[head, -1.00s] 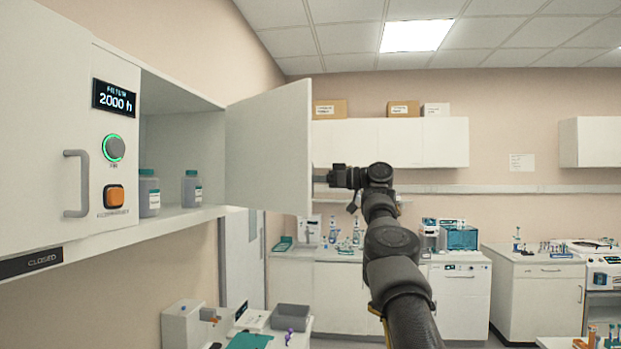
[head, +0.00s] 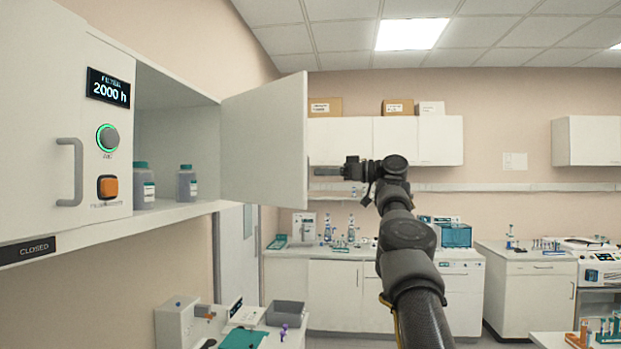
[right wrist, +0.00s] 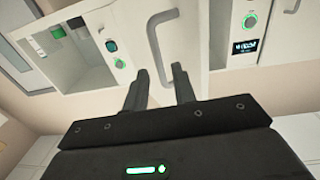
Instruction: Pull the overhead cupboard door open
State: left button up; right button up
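The overhead cupboard (head: 178,211) at the left of the head view stands open, with two teal-capped bottles inside. Its white door (head: 262,142) is swung out to the right, its far face hidden. My right gripper (head: 328,172) is just beyond the door's free edge in the head view, partly blurred against the background. In the right wrist view my right gripper (right wrist: 160,82) has its fingers apart. My left gripper is not in view.
A closed white panel (head: 60,95) with a display, a green-ringed knob, an orange button and a handle is left of the opening. A bench (head: 270,335) with a grey tray (head: 287,313) is below. Wall cupboards (head: 400,140) and counters line the back. Open floor space lies between.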

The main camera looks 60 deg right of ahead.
jog(key=v, duration=0.5)
jog(key=shift+s, duration=0.1)
jog(key=shift+c, duration=0.2)
